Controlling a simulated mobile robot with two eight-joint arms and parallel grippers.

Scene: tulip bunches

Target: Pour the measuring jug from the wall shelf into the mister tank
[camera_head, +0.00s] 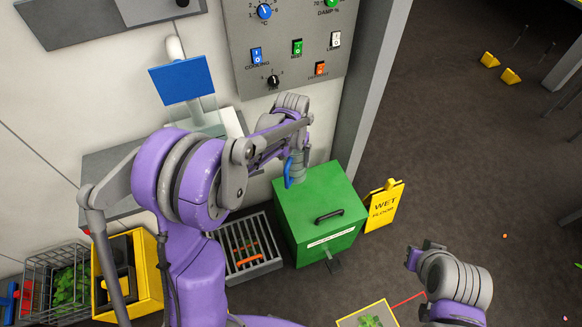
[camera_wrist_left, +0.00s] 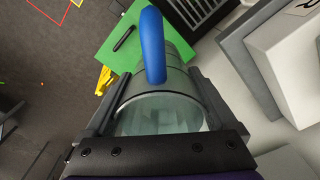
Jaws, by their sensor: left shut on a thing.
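My left gripper (camera_head: 297,153) is shut on the measuring jug (camera_head: 299,173), a clear cylinder with a blue handle, above the green box (camera_head: 320,212). In the left wrist view the jug (camera_wrist_left: 150,115) sits between the two fingers of the left gripper (camera_wrist_left: 160,90), its round mouth facing the camera. I cannot tell its contents. A pale translucent container (camera_head: 203,120) with a tilted blue panel (camera_head: 181,78) stands by the wall and looks like the mister tank. My right gripper (camera_head: 414,258) is at the lower right; its jaws are unclear.
A control panel (camera_head: 290,45) is on the wall. A yellow wet-floor sign (camera_head: 385,205) stands beside the green box. A dark grate (camera_head: 246,250), a yellow crate (camera_head: 150,275) and a wire basket (camera_head: 38,288) are lower left. The floor on the right is mostly clear.

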